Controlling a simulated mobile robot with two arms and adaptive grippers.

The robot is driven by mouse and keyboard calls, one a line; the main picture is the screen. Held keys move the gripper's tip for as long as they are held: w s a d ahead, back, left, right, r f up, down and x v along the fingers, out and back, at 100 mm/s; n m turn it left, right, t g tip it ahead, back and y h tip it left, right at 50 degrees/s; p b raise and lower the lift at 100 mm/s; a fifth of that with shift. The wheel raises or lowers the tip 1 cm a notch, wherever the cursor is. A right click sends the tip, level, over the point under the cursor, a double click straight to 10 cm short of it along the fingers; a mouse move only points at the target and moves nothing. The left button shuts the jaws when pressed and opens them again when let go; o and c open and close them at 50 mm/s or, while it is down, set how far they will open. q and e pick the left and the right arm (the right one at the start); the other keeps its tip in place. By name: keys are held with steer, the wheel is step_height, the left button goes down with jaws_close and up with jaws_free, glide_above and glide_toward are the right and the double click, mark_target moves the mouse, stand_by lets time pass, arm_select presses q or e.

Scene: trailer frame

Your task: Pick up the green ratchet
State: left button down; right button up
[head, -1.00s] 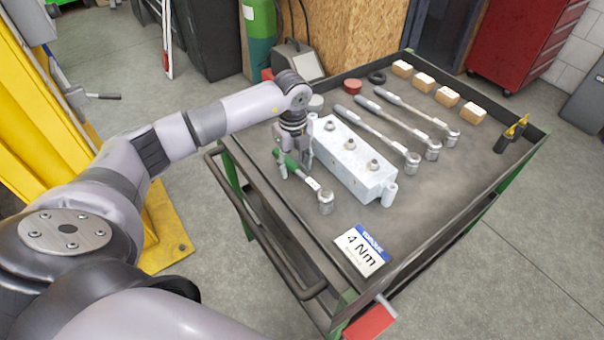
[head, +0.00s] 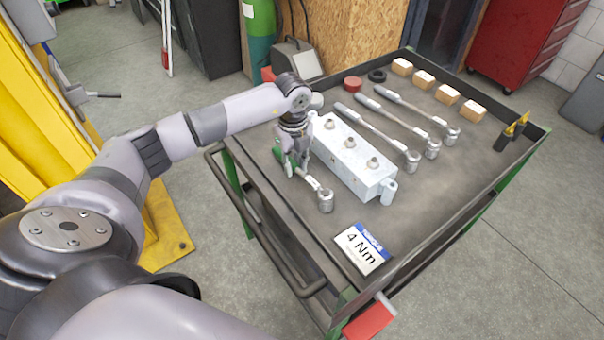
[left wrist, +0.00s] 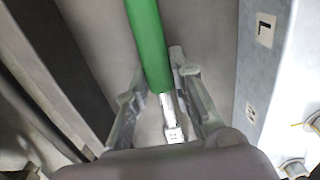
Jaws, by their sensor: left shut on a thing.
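The green ratchet has a green handle (head: 278,153) and a metal head (head: 325,202), and lies at the near left side of the cart top, beside the pale metal block (head: 352,160). My left gripper (head: 297,172) points down over it, with its fingers shut on the ratchet. In the left wrist view the fingers (left wrist: 158,88) stand on either side of the ratchet where the green handle (left wrist: 148,40) meets the metal shaft (left wrist: 170,112). Part of the handle is hidden behind the fingers in the head view. My right gripper is not in view.
Several other ratchets (head: 375,130) lie beyond the block. A "4 Nm" sign (head: 362,250) lies near the front corner. Wooden blocks (head: 447,96) line the far side. The cart has a raised rim (head: 265,215); the surface right of the block is clear.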

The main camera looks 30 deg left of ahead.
mark_target(294, 164)
arm_select(q)
steer(key=shift+r, duration=0.2)
stand_by(0.6)
step_height(294, 164, up, 20)
steer(key=shift+b, duration=0.35)
steer(key=shift+f, duration=0.15)
steer(key=c, duration=1.9)
jaws_free()
steer(key=shift+c, duration=0.2)
jaws_close()
